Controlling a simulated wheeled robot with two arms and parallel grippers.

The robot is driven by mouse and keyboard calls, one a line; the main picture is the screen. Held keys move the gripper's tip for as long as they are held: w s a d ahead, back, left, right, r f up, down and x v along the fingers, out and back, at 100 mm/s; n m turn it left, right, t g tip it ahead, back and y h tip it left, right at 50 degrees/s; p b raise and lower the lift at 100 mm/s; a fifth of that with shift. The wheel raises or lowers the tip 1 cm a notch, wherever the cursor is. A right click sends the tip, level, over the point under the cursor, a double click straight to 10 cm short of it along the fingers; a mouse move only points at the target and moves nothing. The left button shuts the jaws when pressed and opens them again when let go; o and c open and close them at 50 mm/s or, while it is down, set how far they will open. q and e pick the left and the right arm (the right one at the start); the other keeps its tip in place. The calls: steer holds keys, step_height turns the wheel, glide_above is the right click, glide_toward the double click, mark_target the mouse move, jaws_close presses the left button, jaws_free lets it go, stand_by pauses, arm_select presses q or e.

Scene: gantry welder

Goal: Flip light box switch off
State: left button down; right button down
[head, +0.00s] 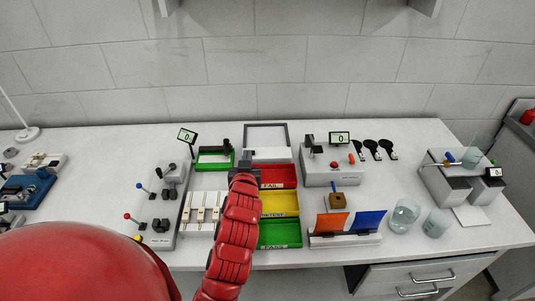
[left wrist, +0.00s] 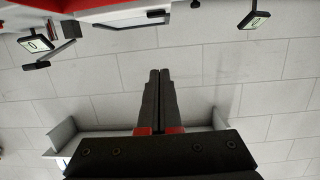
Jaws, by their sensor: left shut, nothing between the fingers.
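The light box (head: 267,137) stands at the back middle of the bench, a flat panel in a dark grey frame with a pale front. In the left wrist view the closed fingers (left wrist: 160,75) point at the wall, apart from anything. A small dark part (left wrist: 157,14), perhaps the switch, shows on a pale face at the top there. I cannot tell the switch's position. My right gripper is not in view.
A green-edged frame (head: 214,158) stands left of the light box; a grey device with a display (head: 339,138) stands right. Yellow (head: 279,203) and green (head: 279,234) trays lie nearer. Glass beakers (head: 404,215) stand at the right front.

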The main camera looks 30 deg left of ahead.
arm_select(q)
steer(key=shift+s+f+g, duration=0.2)
steer(key=shift+f+g, duration=0.05)
steer(key=shift+g, duration=0.05)
steer(key=shift+a, duration=0.1)
steer(key=w+a+f+p, duration=0.5)
steer(key=w+f, duration=0.1)
steer(key=w, duration=0.2)
steer(key=shift+w+f, duration=0.15)
steer(key=shift+f, duration=0.05)
stand_by(0.4)
